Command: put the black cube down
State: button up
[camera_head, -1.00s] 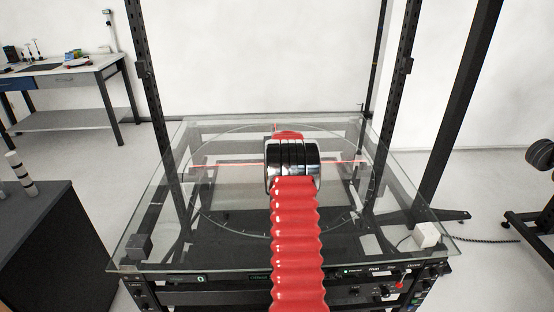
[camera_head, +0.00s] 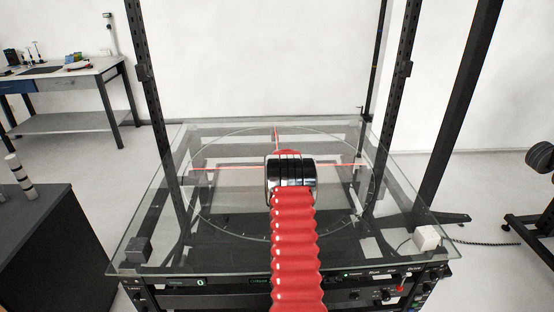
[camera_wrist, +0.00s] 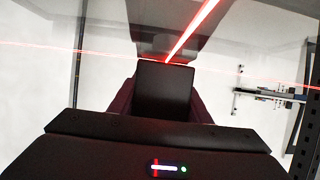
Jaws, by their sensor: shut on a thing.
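The black cube (camera_wrist: 165,92) shows in the middle of the wrist view, with its dark face toward the camera. My gripper (camera_wrist: 163,100) is shut on it, with dark reddish fingers at its left and right sides. A red laser line crosses just beyond the cube's top edge. In the head view my red-sleeved arm and silver wrist joint reach over the middle of the glass turntable top (camera_head: 215,245). They hide the gripper and the held cube there, so I cannot tell whether the cube touches the glass.
Black posts (camera_head: 146,110) rise at the sides. Red laser lines cross near the middle. Much of the glass is bare.

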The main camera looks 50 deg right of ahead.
jog(key=shift+f, duration=0.1)
dwell(0.3)
jog(key=o, duration=1.1)
jog(key=shift+o, duration=0.2)
jog(key=shift+r, duration=0.2)
jog(key=shift+s+a+r, duration=0.2)
jog(key=shift+s+a, duration=0.15)
jog(key=shift+a, duration=0.05)
jog(key=shift+v, duration=5.4)
